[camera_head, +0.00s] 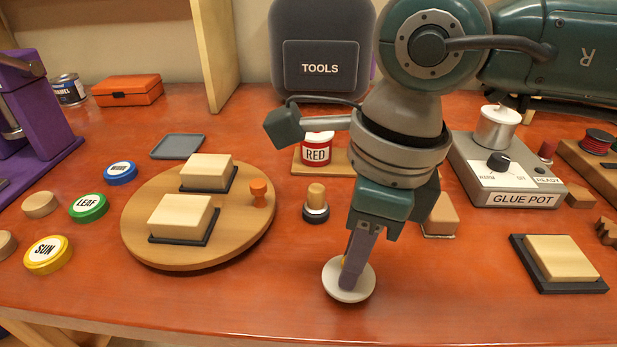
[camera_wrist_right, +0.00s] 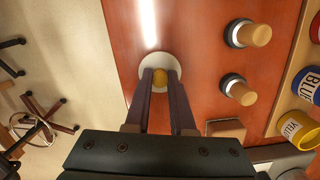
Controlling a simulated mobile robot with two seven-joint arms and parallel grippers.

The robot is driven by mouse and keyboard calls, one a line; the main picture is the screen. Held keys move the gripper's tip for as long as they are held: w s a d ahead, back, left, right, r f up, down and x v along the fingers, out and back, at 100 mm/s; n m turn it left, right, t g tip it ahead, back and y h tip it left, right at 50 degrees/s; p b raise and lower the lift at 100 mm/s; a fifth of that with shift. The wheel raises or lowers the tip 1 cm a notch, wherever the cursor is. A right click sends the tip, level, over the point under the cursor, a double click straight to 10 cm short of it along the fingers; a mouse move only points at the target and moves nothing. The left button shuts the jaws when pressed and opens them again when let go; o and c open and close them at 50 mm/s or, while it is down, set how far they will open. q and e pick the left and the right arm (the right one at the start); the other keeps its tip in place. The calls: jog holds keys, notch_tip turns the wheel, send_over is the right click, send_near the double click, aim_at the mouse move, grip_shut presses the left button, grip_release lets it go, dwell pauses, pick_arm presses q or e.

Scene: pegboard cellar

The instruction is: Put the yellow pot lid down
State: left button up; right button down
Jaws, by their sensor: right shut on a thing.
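The yellow pot lid is a pale round disc (camera_head: 348,290) with a yellow knob; it also shows in the wrist view (camera_wrist_right: 159,59). My right gripper (camera_head: 352,262) points down and is shut on the knob, its two fingers on either side of it in the wrist view (camera_wrist_right: 160,78). The lid looks about level, near the table's front edge. I cannot tell whether its underside touches the table. The yellow pot (camera_wrist_right: 299,128) shows at the right of the wrist view, apart from the lid. My left gripper is not in view.
The red table (camera_head: 440,300) is clear around the lid. A round wooden board (camera_head: 140,225) with two blocks is to its left. A small stamp-like piece (camera_head: 316,203) stands behind it. A glue pot unit (camera_head: 510,180) and a block on a dark pad (camera_head: 560,258) are to the right.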

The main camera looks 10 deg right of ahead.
jog(key=shift+f, duration=0.6)
jog(key=shift+f, duration=0.1)
jog(key=c, duration=0.8)
grip_release()
jog(key=shift+o, duration=0.2)
